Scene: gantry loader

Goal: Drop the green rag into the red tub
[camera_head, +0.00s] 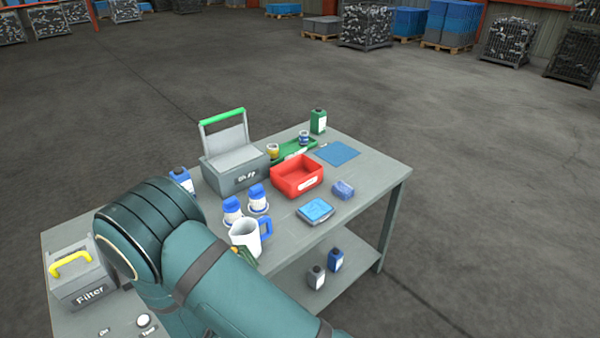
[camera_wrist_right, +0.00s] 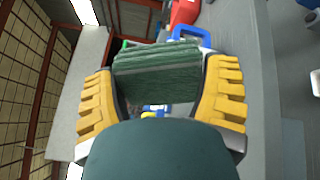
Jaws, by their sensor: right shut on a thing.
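The red tub (camera_head: 288,188) stands open on the grey workbench (camera_head: 355,190), with a white label on its front wall; its visible inside looks empty. A red thing at the top of the right wrist view, likely the tub (camera_wrist_right: 184,12), is partly cut off. My right gripper (camera_wrist_right: 160,88) has its yellow fingers shut on the folded green rag (camera_wrist_right: 157,68). In the head view my arm hides most of this gripper; a small green and yellow bit shows beside the white jug (camera_head: 246,233), nearer me than the tub. My left gripper is not in view.
The white jug with a blue handle and two blue-capped bottles (camera_head: 232,211) stand between my arm and the tub. A grey toolbox (camera_head: 235,170) with a raised lid is left of the tub.

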